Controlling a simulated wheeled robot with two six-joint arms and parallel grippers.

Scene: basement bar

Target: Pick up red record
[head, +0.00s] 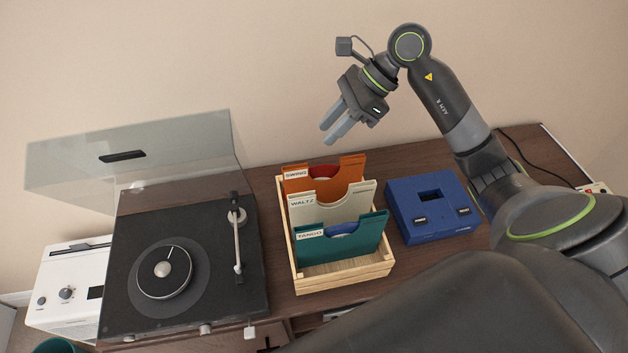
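The red record (323,171) shows as a small red arc in the notch of the orange SWING divider (296,184), at the back of a wooden crate (345,280). Most of it is hidden by the dividers. My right gripper (334,128) is above and behind the crate, pointing down and to the left. Its two fingers are apart with nothing between them. My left gripper is not in view.
A cream WALTZ divider (330,207) and a teal TANGO divider (365,240) with a blue record (343,228) share the crate. A turntable (120,280) with its lid raised stands left. A blue box (425,222) stands right.

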